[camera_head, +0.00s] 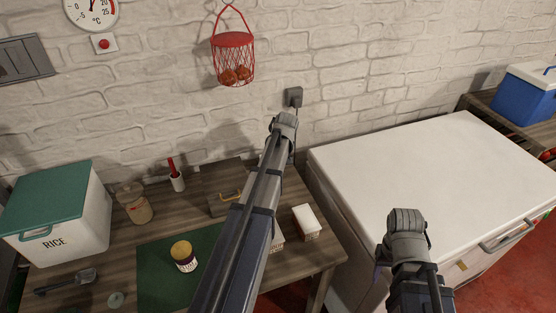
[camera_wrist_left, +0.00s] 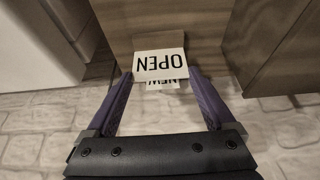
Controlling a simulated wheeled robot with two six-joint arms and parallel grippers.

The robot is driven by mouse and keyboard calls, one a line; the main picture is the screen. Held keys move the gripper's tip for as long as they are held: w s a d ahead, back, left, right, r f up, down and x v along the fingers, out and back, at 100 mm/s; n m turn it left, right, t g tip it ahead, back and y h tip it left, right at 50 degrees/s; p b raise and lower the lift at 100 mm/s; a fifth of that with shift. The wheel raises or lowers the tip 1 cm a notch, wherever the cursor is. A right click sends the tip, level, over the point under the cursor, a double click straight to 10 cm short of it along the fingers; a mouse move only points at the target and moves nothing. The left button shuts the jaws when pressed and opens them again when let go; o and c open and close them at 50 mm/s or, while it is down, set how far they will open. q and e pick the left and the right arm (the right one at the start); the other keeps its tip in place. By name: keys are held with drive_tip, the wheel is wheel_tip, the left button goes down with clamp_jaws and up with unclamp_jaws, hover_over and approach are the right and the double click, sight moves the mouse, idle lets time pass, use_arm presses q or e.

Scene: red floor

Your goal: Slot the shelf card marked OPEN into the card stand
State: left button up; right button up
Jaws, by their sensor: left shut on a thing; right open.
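The white card marked OPEN (camera_wrist_left: 160,63) is between the purple fingertips of my left gripper (camera_wrist_left: 161,76), which is shut on it. Its lettering is upside down in the left wrist view. A second white card marked NEW (camera_wrist_left: 160,84) is partly hidden by it. A small brown block (camera_wrist_left: 158,40) shows just beyond the OPEN card; I cannot tell whether it is the card stand or whether the card touches it. In the head view my left arm hides its own fingers and the card. My right gripper (camera_head: 405,245) is open and empty, in front of the white chest.
On the wooden table are a rice bin (camera_head: 85,225), a jar (camera_head: 134,204), a yellow-lidded pot (camera_head: 183,256) on a green mat (camera_head: 155,285), a scoop (camera_head: 66,283) and a small white-topped box (camera_head: 306,222). The white chest's top (camera_head: 430,165) is clear.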

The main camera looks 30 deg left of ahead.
use_arm(q)
drive_tip(key=shift+w+a+f+b, duration=0.2)
drive_tip(key=shift+w+a, duration=0.35)
drive_tip(key=shift+a, duration=0.05)
drive_tip(key=shift+w+a+f+b, duration=0.2)
drive_tip(key=shift+w+a, duration=0.3)
drive_tip(key=shift+a, duration=0.1)
drive_tip(key=shift+f+b, duration=1.9)
drive_tip(key=o, duration=1)
drive_tip(key=p+v, duration=0.7)
drive_tip(key=v, duration=0.1)
drive_tip(key=shift+a, duration=0.1)
